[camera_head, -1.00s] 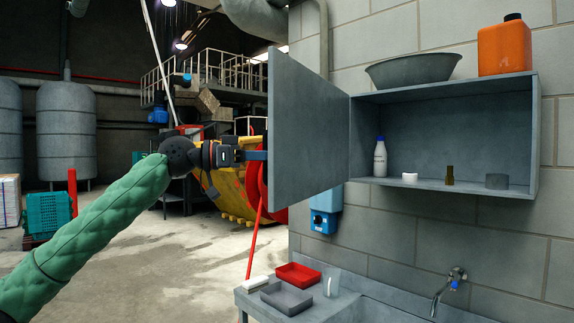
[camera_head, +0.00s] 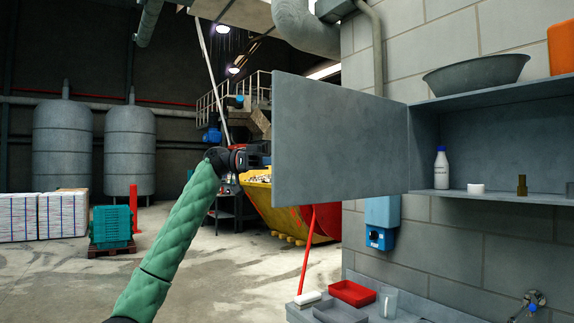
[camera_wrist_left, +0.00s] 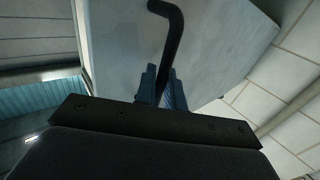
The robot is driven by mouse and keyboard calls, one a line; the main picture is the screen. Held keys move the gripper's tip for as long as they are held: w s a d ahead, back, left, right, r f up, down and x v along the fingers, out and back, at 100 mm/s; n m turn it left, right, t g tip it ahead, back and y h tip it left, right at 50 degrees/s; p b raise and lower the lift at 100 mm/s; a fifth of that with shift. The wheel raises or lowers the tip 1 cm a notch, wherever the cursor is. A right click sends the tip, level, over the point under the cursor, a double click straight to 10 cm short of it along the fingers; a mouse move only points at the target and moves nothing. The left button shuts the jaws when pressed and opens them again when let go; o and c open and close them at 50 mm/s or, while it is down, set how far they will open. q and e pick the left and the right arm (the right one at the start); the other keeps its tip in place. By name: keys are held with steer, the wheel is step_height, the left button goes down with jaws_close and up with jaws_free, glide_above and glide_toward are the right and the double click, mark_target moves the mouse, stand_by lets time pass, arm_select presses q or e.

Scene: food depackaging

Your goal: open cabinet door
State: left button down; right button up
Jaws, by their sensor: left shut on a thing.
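The grey cabinet door (camera_head: 340,140) stands wide open, with its hinge side at the cabinet (camera_head: 500,97). I see its inner face in the head view. My left gripper (camera_head: 262,158) is at the door's free edge, partly hidden behind it. In the left wrist view the two blue fingers of my left gripper (camera_wrist_left: 163,88) are shut on the black bent door handle (camera_wrist_left: 172,38). The door's outer face fills the upper middle of that view. The handle is hidden behind the door in the head view. My right gripper is out of view.
The cabinet shelf holds a white bottle (camera_head: 441,168), a white cup (camera_head: 475,188) and a brown item (camera_head: 522,185). A grey bowl (camera_head: 475,75) and an orange canister (camera_head: 561,48) are on top. Below are a red tray (camera_head: 352,293) and a grey tray (camera_head: 340,313). Open floor lies left.

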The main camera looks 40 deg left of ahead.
arm_select(q)
steer(key=shift+w+a, duration=0.1)
steer(key=shift+a, duration=0.15)
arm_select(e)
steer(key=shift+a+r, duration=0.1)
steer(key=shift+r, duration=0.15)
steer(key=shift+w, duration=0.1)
arm_select(q)
steer(key=c, duration=1.7)
jaws_free()
steer(key=shift+o, duration=0.3)
steer(key=shift+w+d, duration=0.1)
steer(key=shift+w, duration=0.05)
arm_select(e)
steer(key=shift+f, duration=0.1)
